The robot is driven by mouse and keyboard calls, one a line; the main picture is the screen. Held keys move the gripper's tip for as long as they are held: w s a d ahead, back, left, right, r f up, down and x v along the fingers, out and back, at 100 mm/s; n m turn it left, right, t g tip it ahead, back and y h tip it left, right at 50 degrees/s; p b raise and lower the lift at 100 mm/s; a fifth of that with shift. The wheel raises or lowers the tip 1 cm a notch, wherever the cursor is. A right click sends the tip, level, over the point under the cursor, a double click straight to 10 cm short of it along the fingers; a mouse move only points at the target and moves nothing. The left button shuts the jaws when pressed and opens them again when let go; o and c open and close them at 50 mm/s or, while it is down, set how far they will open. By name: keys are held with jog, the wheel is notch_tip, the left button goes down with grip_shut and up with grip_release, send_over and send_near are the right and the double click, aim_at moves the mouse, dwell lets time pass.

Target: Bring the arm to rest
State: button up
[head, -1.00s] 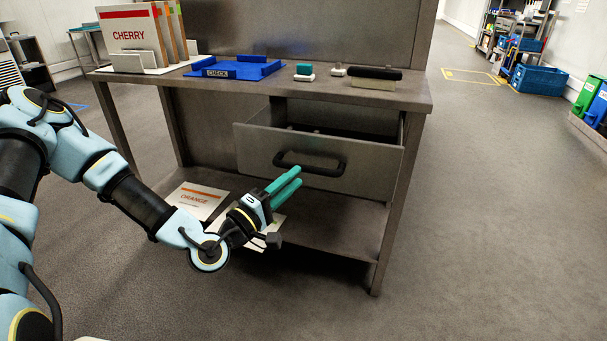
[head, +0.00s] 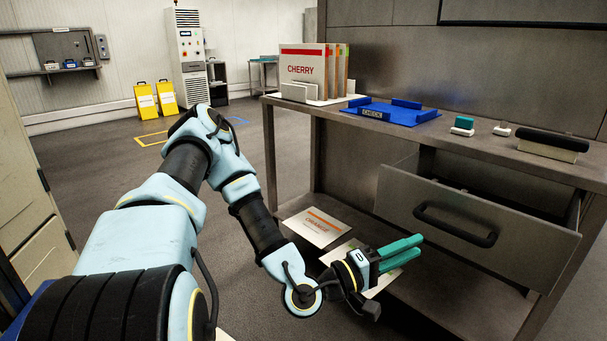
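My gripper (head: 420,246) is in front of the workbench, left of the pulled-out drawer (head: 470,228) and below its handle level. Its two teal fingers point right and slightly up, with a narrow gap between them and nothing visible in it. It looks open and empty, and it appears clear of the drawer. My arm reaches down to it from the left, bent at the elbow. The gripper hides part of a card on the lower shelf.
The drawer juts out from the bench (head: 375,122). On top are a card rack labelled CHERRY (head: 307,68), a blue CHECK tray (head: 395,113), a teal-topped stamp (head: 463,125) and a black-topped block (head: 553,145). A CHANGE card (head: 315,227) lies on the lower shelf. Floor at left is open.

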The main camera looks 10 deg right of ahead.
jog(key=w+a+f+m+g+y+p, duration=0.2)
jog(key=w+a+f+m+y+p, duration=0.2)
jog(key=w+a+f+m+y, duration=0.3)
jog(key=w+a+r+t+y+p, duration=0.1)
jog(key=w+a+r+y, duration=0.15)
jog(key=a, duration=0.35)
jog(key=w+a+r+y+p, duration=0.1)
jog(key=w+a+y, duration=0.1)
jog(key=a+y, duration=0.3)
jog(key=w+a+r+n+y+p, duration=0.2)
jog(key=a+r+y+p, duration=0.1)
jog(key=a+r, duration=0.75)
jog(key=s+a+r+n+y+p, duration=0.1)
jog(key=s+a+r+n, duration=0.1)
jog(key=s+a+r, duration=0.3)
notch_tip(320, 180, up, 4)
jog(key=a, duration=0.2)
jog(key=shift+s+a+n+g+y+p, duration=0.3)
jog(key=shift+a+n+g+y, duration=0.05)
jog(key=shift+n+g, duration=0.05)
